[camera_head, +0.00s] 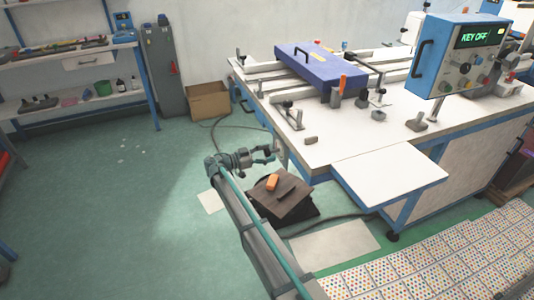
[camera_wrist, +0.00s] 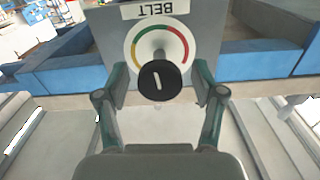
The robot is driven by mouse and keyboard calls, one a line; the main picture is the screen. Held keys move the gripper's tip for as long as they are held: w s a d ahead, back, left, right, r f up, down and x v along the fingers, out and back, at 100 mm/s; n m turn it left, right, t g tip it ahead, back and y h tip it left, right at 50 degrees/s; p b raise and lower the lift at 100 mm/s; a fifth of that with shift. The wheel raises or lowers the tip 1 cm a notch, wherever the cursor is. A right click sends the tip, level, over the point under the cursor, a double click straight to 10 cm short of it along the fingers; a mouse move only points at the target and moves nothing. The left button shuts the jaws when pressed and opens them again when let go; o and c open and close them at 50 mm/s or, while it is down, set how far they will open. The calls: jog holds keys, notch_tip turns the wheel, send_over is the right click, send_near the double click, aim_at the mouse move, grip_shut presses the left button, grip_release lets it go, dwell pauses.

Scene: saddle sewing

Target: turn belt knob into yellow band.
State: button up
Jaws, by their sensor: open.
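The belt knob (camera_wrist: 160,81) is round and black with a white pointer mark, which stands almost upright in the wrist view. It sits in front of a white dial (camera_wrist: 160,29) with coloured arcs. The yellow band (camera_wrist: 134,60) is at the dial's left, green runs over the upper left, and red is at the right. The label BELT (camera_wrist: 155,9) appears upside down above it. My gripper (camera_wrist: 160,84) is open, with one finger on each side of the knob and gaps showing. In the head view my gripper (camera_head: 274,153) is at the table's left front edge; the knob is not clear there.
The white work table (camera_head: 335,140) with blue frame carries a blue pad (camera_head: 318,65) and several clamps. A control box (camera_head: 462,58) reading KEY OFF stands at the right. A dark pedal box (camera_head: 282,195) is on the floor below my gripper. Open floor lies to the left.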

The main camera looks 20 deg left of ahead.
jog(key=c, duration=1.2)
jog(key=shift+o, duration=0.2)
